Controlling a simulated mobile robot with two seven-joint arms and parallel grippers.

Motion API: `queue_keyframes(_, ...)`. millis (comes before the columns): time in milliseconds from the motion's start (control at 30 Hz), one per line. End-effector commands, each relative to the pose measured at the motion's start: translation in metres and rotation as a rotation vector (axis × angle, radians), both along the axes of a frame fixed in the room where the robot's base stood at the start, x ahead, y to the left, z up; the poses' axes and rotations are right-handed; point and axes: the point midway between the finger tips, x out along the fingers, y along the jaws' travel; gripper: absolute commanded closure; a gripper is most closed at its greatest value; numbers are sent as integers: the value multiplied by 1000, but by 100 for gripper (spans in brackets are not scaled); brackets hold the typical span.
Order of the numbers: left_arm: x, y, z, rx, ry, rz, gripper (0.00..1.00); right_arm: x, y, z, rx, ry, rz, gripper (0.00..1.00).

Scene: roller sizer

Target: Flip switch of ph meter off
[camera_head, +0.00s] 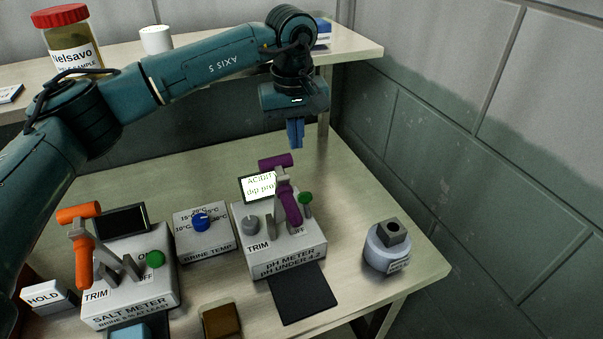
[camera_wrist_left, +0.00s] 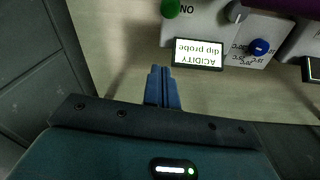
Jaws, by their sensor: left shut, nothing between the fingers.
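The white pH meter (camera_head: 285,257) stands on the table with a lit screen (camera_head: 259,187) showing "ACIDITY". Its green-knobbed switch (camera_head: 306,198) stands at the right rear, beyond the OFF label. In the left wrist view the green knob (camera_wrist_left: 171,8) is beside the ON label, cut by the top edge. A purple probe (camera_head: 288,201) hangs on the meter's stand, left of the switch, and hides part of the top. My left gripper (camera_head: 297,146) is shut and empty, pointing down above and behind the meter. Its blue fingers (camera_wrist_left: 162,72) show behind the screen. My right gripper is not in view.
The salt meter (camera_head: 130,300) with an orange probe (camera_head: 82,250) and the brine temperature box (camera_head: 204,235) stand to the left. A round grey-blue container (camera_head: 385,250) stands right. A dark mat (camera_head: 302,296) lies in front. Bare tabletop lies behind the meter.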

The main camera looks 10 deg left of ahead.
Motion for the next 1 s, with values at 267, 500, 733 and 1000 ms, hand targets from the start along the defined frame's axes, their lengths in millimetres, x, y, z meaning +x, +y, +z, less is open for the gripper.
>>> queue_keyframes(267, 0, 0, -1, 0, 0, 1, 100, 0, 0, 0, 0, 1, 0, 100)
queue_keyframes(500, 1, 0, -11, 0, 4, 1, 100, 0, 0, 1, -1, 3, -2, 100)
queue_keyframes(733, 3, 0, -53, 1, 6, 0, 100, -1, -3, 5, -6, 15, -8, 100)
queue_keyframes(1000, 2, -4, -95, -2, 1, -3, 100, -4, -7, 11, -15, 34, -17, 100)
